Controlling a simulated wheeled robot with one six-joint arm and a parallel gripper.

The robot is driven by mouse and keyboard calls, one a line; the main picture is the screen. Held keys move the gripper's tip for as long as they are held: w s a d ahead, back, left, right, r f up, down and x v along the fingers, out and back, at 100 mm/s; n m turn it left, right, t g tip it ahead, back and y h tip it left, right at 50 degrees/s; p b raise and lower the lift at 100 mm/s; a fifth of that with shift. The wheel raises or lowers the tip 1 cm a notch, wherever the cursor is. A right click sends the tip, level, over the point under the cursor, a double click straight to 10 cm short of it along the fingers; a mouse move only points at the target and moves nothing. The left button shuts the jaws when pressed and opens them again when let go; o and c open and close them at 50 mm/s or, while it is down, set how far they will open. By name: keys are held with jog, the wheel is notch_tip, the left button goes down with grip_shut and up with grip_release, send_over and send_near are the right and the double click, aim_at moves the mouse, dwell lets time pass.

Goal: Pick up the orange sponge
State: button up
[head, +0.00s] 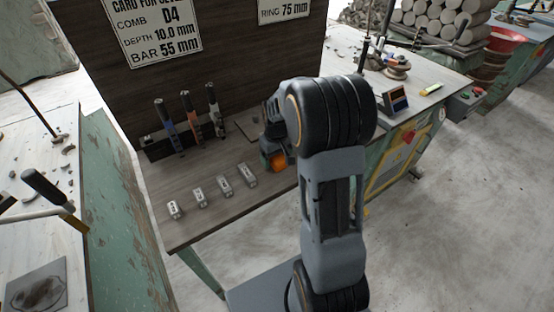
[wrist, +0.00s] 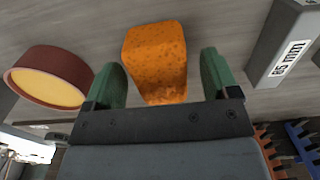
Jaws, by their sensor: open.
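The orange sponge (wrist: 155,60) lies on the grey-brown table top in the wrist view. It is a rough block with a pitted surface. My gripper (wrist: 160,75) is open, with one green finger on each side of the sponge; whether the fingers touch it I cannot tell. The sponge's near end is close to the gripper's palm. In the head view a bit of the orange sponge (head: 278,161) shows below my gripper (head: 273,158), and my arm hides much of that spot.
A round brown dish with a yellow inside (wrist: 50,77) sits left of the gripper in the wrist view. A grey block marked 85 mm (wrist: 283,45) lies to the right. In the head view, several small metal blocks (head: 225,185) line the table (head: 210,222), with upright tools (head: 187,115) behind.

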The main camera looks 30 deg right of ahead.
jog(key=c, duration=1)
jog(key=shift+r, duration=0.65)
notch_tip(320, 180, up, 2)
jog(key=shift+s+a+r, duration=0.15)
jog(key=shift+r, duration=0.1)
jog(key=s+a+r, duration=0.8)
jog(key=s+r, duration=0.1)
jog(key=s, duration=0.2)
jog(key=shift+p, duration=0.45)
